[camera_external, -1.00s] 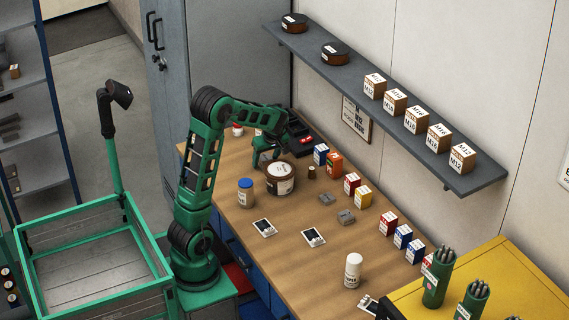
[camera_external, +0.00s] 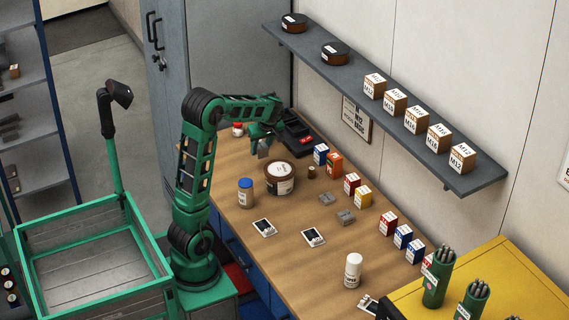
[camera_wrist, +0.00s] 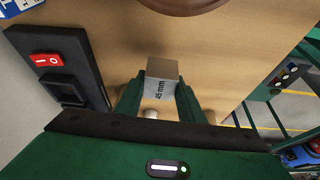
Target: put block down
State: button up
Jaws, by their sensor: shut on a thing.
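My gripper (camera_wrist: 158,95) is shut on a grey metal block (camera_wrist: 162,68) marked "45 mm" in the wrist view. The block sits between the two green fingers and juts out past their tips. In the external view my gripper (camera_external: 262,146) is over the far left part of the wooden workbench (camera_external: 288,228), behind a round brown tub (camera_external: 279,180). The held block (camera_external: 263,153) shows there as a small grey piece at the fingertips. It looks raised above the bench, but the exact gap is hard to tell.
A black switch box with a red rocker (camera_wrist: 46,60) lies left of the fingers in the wrist view. Small coloured boxes (camera_external: 334,164), two grey blocks (camera_external: 345,217) and a blue-lidded jar (camera_external: 245,193) stand on the bench. A shelf (camera_external: 400,125) hangs above. Bare wood shows around the tub.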

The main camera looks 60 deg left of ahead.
jog(key=s+a+r, duration=0.6)
jog(key=s+a, duration=0.1)
jog(key=w+d+m+t+h, duration=0.15)
jog(key=w+d+m, duration=0.5)
jog(key=d, duration=0.75)
jog(key=w+d+m+t+h, duration=0.15)
jog(key=w+d+m, duration=0.25)
jog(key=w+d, duration=0.7)
jog(key=s+d+m+t+h, duration=0.15)
jog(key=d+m, duration=0.55)
jog(key=d, duration=1.7)
jog(key=d+f, duration=0.2)
jog(key=d, duration=0.1)
jog(key=w+d+f, duration=0.1)
jog(key=d+f, duration=0.1)
jog(key=d, duration=0.2)
jog(key=w+d+f, duration=0.1)
jog(key=d+f, duration=0.1)
jog(key=d, duration=0.1)
jog(key=shift+w+d+f, duration=0.1)
jog(key=shift+d+f, duration=0.45)
jog(key=shift+d, duration=0.1)
jog(key=shift+w+f, duration=0.1)
jog(key=shift+f, duration=1.9)
